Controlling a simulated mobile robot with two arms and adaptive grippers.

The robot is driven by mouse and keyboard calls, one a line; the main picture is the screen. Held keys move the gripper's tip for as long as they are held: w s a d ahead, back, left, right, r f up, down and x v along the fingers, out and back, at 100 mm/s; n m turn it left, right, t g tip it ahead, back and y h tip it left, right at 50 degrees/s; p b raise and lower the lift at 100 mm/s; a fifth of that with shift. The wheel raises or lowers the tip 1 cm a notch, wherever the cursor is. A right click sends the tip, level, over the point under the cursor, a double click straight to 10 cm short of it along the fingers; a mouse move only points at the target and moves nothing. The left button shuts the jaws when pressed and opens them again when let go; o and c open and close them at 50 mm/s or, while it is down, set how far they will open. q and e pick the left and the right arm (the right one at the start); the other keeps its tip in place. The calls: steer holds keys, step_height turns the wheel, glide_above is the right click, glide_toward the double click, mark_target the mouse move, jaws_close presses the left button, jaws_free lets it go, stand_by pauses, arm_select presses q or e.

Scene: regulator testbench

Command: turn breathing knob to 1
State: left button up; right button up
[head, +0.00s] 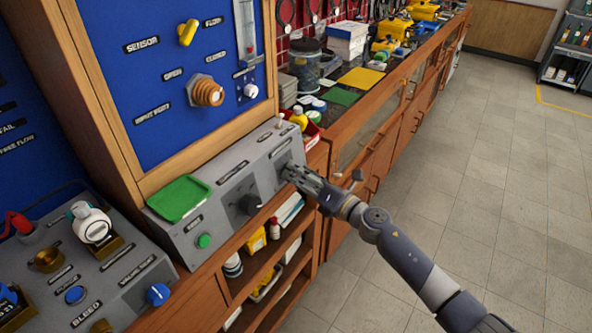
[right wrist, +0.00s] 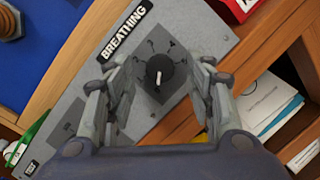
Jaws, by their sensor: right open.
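The breathing knob (right wrist: 158,70) is a small black round knob with a white pointer line, on a dark square dial plate with faint marks. In the right wrist view the pointer line points toward the picture's bottom. The white-on-black BREATHING label (right wrist: 124,33) is up and left of it. My right gripper (right wrist: 159,80) is open, with one finger on each side of the knob in the picture; I cannot tell whether either touches it. In the head view my right gripper (head: 293,174) is at the right end of the grey sloped console (head: 222,205) and hides the knob. My left gripper is not in view.
A second black knob (head: 247,203), a green button (head: 204,241) and a green tray (head: 180,198) are further left on the console. The blue panel (head: 160,85) rises behind it. Shelves below hold bottles and boxes. The floor (head: 475,180) to the right is clear.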

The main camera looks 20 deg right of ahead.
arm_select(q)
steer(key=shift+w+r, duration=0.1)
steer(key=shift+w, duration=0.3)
arm_select(e)
steer(key=shift+x, duration=0.95)
steer(key=c, duration=1.1)
arm_select(q)
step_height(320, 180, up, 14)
steer(key=p, duration=1.3)
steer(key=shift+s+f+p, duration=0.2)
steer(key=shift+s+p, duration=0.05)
steer(key=shift+p, duration=0.05)
arm_select(e)
steer(key=shift+r+m+g+h, duration=0.1)
steer(key=shift+m+g+h, duration=0.25)
steer(key=shift+m, duration=1.4)
steer(key=shift+r+m+g+h, duration=0.15)
steer(key=shift+m+h, duration=0.3)
steer(key=shift+m, duration=1.25)
steer(key=shift+m+g+h, duration=0.3)
steer(key=shift+m+h, duration=0.1)
steer(key=shift+m, duration=1.35)
